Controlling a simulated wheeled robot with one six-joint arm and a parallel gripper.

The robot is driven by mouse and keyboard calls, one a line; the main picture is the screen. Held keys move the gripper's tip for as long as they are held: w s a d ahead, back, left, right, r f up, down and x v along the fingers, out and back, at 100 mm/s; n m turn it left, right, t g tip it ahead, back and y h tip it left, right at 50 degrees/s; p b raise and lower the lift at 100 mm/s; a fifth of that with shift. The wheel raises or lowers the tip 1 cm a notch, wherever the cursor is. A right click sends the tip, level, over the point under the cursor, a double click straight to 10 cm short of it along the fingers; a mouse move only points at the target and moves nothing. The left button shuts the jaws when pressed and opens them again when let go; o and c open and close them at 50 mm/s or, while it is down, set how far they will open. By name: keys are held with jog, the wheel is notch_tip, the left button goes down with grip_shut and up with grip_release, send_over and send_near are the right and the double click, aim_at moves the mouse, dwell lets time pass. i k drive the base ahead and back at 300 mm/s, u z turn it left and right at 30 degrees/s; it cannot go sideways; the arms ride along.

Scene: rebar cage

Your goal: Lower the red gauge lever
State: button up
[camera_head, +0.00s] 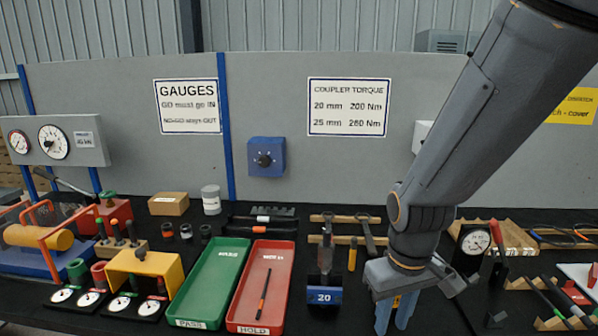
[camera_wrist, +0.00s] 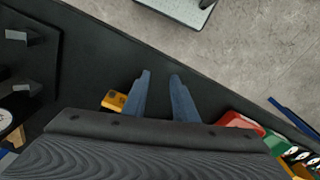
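My gripper (camera_head: 396,322) hangs at the front right of the black bench, fingers pointing down. In the wrist view my gripper (camera_wrist: 160,75) has its fingers apart, with only dark surface between the tips. A red upright handle (camera_head: 497,236) stands beside a white dial gauge (camera_head: 474,241), right of my gripper and apart from it. I cannot tell for certain that this handle is the gauge lever. Other dials with red and green grips (camera_head: 98,270) stand at the front left, far from my gripper. The wrist view shows no lever clearly.
A yellow piece (camera_wrist: 114,101) is close to one finger. Rods on racks (camera_head: 560,300) fill the right. Signs hang on the back panel.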

aim_at(495, 225)
jog(key=u, duration=0.5)
jog(key=k, duration=0.85)
jog(key=z, duration=0.75)
jog(key=i, duration=0.95)
jog(key=u, duration=0.05)
